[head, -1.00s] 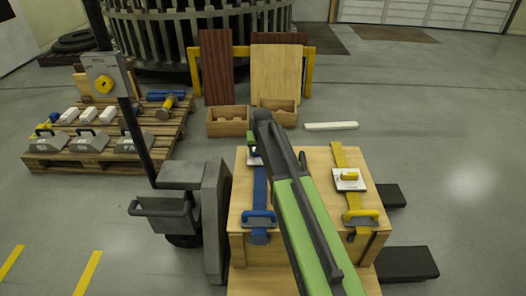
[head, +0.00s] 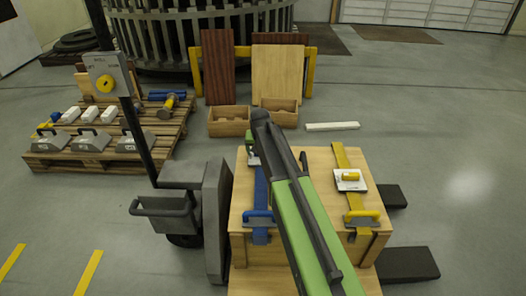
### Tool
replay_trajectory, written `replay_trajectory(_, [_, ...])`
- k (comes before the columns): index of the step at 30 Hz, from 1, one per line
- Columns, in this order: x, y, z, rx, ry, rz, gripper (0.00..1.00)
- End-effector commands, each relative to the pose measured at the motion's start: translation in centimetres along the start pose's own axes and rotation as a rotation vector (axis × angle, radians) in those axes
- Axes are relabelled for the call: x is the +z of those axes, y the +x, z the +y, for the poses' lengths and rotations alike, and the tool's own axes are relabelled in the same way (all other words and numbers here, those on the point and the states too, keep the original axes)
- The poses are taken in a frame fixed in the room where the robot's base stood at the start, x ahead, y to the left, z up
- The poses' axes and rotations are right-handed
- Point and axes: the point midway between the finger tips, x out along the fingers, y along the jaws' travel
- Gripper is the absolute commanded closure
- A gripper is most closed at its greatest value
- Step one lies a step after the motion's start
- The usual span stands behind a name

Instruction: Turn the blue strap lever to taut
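The blue strap (head: 260,190) runs down the left side of the top of a wooden crate (head: 318,222). A blue handle (head: 258,217) sits at its near end. At its far end a white plate (head: 254,161) shows only in part beside my arm. The blue lever there is hidden or too small to make out. My green and dark arm reaches over the crate towards that plate. A small green part of my gripper (head: 250,140) shows at the arm's far end. Its fingers are hidden, so I cannot tell whether it is open or touching anything.
A yellow strap (head: 343,160) with a white plate and yellow lever (head: 350,177) lies on the crate's right side. A dark pallet truck (head: 190,205) stands left of the crate. A pallet (head: 60,160) with weights and tools is farther left. Open floor lies to the right.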

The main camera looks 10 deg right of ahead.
Motion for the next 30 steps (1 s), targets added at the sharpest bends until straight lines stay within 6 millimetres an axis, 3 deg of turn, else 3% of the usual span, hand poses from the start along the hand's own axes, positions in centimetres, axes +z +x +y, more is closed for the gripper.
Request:
replay_trajectory(8, [0.1, -0.1, 0.2, 0.003, 0.000, -0.002, 0.16])
replay_trajectory(14, [-0.1, -1.7, 0.3, 0.004, 0.000, -0.003, 0.16])
replay_trajectory(30, [-0.2, -14.5, 0.2, 0.003, 0.001, -0.002, 0.16])
